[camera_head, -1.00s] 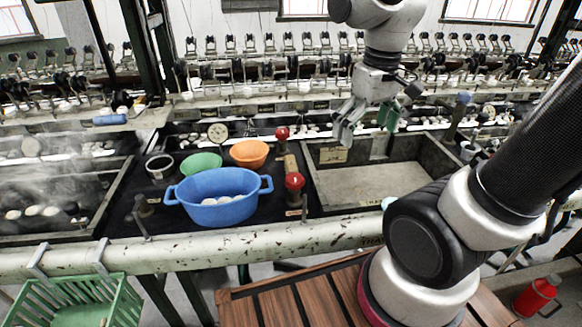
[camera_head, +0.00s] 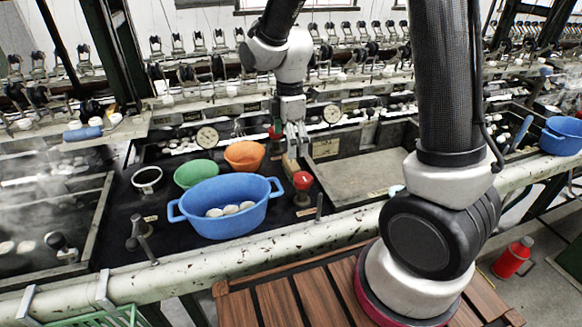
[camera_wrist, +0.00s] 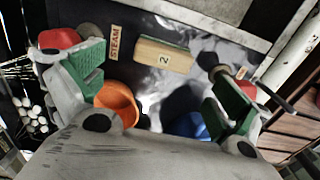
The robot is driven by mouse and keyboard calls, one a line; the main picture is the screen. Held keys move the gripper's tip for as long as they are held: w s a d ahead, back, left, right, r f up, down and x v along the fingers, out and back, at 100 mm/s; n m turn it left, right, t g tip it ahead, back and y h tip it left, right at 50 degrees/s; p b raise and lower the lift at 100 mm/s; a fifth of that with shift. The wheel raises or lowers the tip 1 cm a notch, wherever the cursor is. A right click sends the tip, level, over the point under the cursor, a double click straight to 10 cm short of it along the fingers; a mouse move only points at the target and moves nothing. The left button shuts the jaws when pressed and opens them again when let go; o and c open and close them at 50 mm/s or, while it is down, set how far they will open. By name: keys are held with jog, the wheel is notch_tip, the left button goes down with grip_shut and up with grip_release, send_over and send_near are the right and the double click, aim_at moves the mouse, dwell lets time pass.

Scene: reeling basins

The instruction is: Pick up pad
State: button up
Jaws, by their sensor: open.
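The pad (camera_wrist: 150,51), a tan wooden block with a green edge and a "2" label, lies on the dark counter in the wrist view, ahead of and between my fingers. My gripper (camera_wrist: 160,86) is open and empty, with green finger pads apart on either side of the picture, and it does not touch the pad.
A red knob (camera_head: 303,181) stands close to the gripper. A blue tub (camera_head: 222,222) with white cocoons, a green bowl (camera_head: 194,174) and an orange bowl (camera_head: 245,153) are to its left. A grey basin (camera_head: 365,178) is to the right. A pale rail (camera_head: 250,247) runs along the front.

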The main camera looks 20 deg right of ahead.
aim_at(291, 161)
jog(key=f, duration=0.7)
jog(key=shift+s+d+f, duration=0.15)
jog(key=shift+s+f, duration=0.05)
jog(key=shift+f, duration=0.05)
jog(key=c, duration=1.2)
notch_tip(291, 161, up, 10)
jog(key=shift+r, duration=0.1)
jog(key=o, duration=0.4)
jog(key=shift+c, duration=0.9)
